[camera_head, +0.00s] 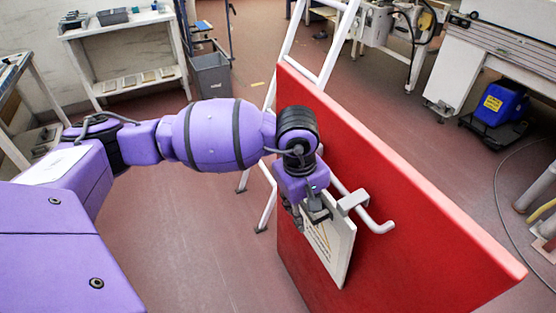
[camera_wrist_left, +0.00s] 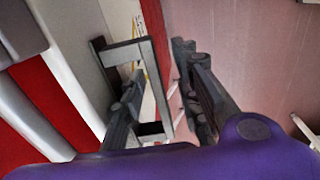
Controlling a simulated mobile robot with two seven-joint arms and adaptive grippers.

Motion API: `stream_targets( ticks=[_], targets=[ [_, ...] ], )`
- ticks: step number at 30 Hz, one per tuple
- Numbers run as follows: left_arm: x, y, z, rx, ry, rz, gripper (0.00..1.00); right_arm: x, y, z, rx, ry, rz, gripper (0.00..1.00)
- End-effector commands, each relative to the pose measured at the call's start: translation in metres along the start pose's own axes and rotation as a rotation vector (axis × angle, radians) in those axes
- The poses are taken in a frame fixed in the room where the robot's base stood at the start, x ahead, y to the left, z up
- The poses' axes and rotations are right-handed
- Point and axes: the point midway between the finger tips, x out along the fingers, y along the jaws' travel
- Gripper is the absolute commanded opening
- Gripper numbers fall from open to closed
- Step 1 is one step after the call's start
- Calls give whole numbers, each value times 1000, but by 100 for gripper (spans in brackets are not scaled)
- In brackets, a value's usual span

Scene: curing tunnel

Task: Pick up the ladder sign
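The ladder sign (camera_head: 332,250) is a white board with faint dark and yellow print and a grey bracket-like handle at its top. It hangs upright against a red panel (camera_head: 400,220), beneath a white hooked rail (camera_head: 375,222). My left gripper (camera_head: 312,212) is at the sign's top edge. In the left wrist view, its fingers (camera_wrist_left: 160,85) are apart, one on each side of a bar of the grey handle (camera_wrist_left: 125,50). Contact with the bar cannot be told. The gripper hides part of the sign in the head view. My right gripper is out of view.
A white ladder-like frame (camera_head: 325,55) stands behind the red panel. A white shelf table (camera_head: 120,60) and a grey bin (camera_head: 210,75) stand at the back left. A blue container (camera_head: 500,103) sits at the right.

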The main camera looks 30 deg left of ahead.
Motion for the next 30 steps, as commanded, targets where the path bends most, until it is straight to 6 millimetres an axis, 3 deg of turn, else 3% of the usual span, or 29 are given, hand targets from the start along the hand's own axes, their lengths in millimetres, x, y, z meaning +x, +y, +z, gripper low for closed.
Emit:
stream_targets(
  ticks=[4, 11, 30],
  targets=[
    [-2, 2, 0, 1, 2, 4, 30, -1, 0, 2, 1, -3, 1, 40],
    [-2, 2, 0, 1, 2, 5, 0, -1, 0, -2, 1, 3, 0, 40],
    [-4, 4, -1, 2, 3, 9, 0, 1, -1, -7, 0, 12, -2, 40]
  ],
)
